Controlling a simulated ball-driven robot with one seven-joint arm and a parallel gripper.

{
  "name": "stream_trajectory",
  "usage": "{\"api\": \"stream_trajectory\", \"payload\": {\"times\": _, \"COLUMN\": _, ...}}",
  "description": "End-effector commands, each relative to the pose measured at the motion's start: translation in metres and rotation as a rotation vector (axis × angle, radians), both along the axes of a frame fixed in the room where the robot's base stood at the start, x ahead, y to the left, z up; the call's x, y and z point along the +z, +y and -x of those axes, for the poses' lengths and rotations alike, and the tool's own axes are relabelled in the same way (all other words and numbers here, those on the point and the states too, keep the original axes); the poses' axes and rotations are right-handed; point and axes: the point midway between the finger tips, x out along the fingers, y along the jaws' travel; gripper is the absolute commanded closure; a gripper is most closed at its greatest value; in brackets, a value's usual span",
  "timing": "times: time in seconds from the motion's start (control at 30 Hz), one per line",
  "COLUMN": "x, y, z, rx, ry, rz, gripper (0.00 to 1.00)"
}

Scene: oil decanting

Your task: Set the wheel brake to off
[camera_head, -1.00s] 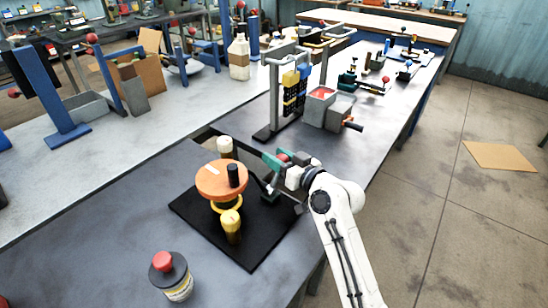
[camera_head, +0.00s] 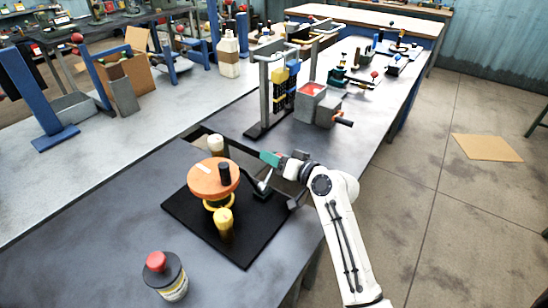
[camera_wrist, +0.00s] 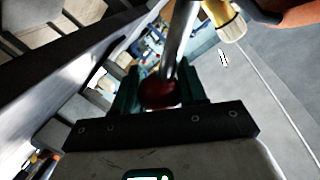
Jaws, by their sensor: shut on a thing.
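The orange wheel (camera_head: 213,179) with a black handle (camera_head: 224,173) stands on a black base plate (camera_head: 247,245). Beside it on the right, a silver brake lever (camera_head: 264,180) rises at a slant from the plate to my gripper (camera_head: 275,161). In the wrist view, a dark red ball knob (camera_wrist: 160,92) on the lever's metal rod (camera_wrist: 180,40) sits between my teal fingers (camera_wrist: 160,95). My gripper is shut on this knob. In the head view, my gripper hides the knob.
A yellow cylinder (camera_head: 225,224) and a cream-topped post (camera_head: 216,145) stand beside the wheel. A red-capped bottle (camera_head: 166,278) is at the front. A frame with yellow and blue parts (camera_head: 281,90) and grey bins (camera_head: 308,101) stand behind.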

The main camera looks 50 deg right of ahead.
Motion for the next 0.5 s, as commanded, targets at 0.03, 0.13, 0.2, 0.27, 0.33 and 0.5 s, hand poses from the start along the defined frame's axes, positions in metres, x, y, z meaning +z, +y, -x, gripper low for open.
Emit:
{"api": "stream_trajectory", "payload": {"times": 0.03, "x": -0.0013, "y": -0.0009, "z": 0.0005, "rx": -0.002, "ry": 0.002, "rz": -0.003, "gripper": 1.0}}
{"api": "stream_trajectory", "payload": {"times": 0.13, "x": -0.0014, "y": -0.001, "z": 0.0005, "rx": -0.002, "ry": 0.002, "rz": -0.002, "gripper": 1.0}}
{"api": "stream_trajectory", "payload": {"times": 0.2, "x": -0.0015, "y": -0.001, "z": 0.0005, "rx": -0.002, "ry": 0.002, "rz": -0.002, "gripper": 1.0}}
{"api": "stream_trajectory", "payload": {"times": 0.27, "x": -0.0015, "y": -0.001, "z": 0.0006, "rx": -0.002, "ry": 0.002, "rz": -0.002, "gripper": 0.54}}
{"api": "stream_trajectory", "payload": {"times": 0.33, "x": -0.0015, "y": -0.001, "z": 0.0006, "rx": -0.002, "ry": 0.002, "rz": -0.002, "gripper": 0.47}}
{"api": "stream_trajectory", "payload": {"times": 0.5, "x": -0.001, "y": -0.0006, "z": 0.0004, "rx": -0.001, "ry": 0.002, "rz": -0.001, "gripper": 0.33}}
